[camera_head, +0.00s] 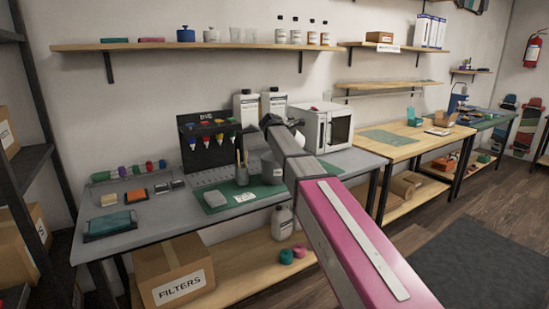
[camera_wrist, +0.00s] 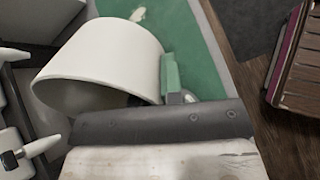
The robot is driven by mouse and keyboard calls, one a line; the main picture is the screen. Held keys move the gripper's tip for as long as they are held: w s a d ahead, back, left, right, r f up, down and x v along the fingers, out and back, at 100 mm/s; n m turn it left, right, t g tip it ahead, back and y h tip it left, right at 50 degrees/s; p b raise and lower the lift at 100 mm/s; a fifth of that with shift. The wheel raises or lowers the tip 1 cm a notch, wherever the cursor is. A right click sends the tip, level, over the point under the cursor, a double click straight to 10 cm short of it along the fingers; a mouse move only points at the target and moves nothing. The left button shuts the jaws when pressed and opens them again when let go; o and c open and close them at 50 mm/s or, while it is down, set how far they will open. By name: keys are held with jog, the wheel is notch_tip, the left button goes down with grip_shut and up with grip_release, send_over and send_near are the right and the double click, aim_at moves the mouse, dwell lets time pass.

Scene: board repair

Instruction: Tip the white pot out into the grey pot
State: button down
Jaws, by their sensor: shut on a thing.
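The white pot (camera_wrist: 105,58) fills much of the wrist view. It is tilted, its open mouth facing the lower left. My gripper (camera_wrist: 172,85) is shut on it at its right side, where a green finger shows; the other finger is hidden. What is inside the pot cannot be seen. A grey cup-shaped thing (camera_head: 271,168) stands just left of my arm, perhaps the grey pot. Nothing in the wrist view is clearly the grey pot.
A green mat (camera_head: 215,208) lies on the grey bench (camera_head: 160,213), with a white card (camera_head: 245,197) on it. A grey holder with tools (camera_head: 241,175) stands close by. A rack with coloured bottles (camera_head: 205,140), white bottles and a white oven (camera_head: 322,127) stand behind.

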jog(key=shift+d+r+y, duration=0.1)
jog(key=shift+r+y, duration=0.15)
jog(key=shift+y, duration=0.15)
jog(key=shift+w+d+f+g+y, duration=0.15)
jog(key=shift+d+f+g+y, duration=0.25)
jog(key=shift+y, duration=0.5)
jog(key=shift+w+d+f+g+y, duration=0.25)
jog(key=shift+d+f+g+y, duration=0.2)
jog(key=shift+y, duration=0.25)
jog(key=w+d+f+g+y, duration=0.1)
jog(key=d+f+g+y, duration=0.1)
jog(key=f+y, duration=0.3)
jog(key=shift+w+d+f+m, duration=0.2)
jog(key=shift+d+m, duration=0.2)
jog(key=shift+d, duration=0.5)
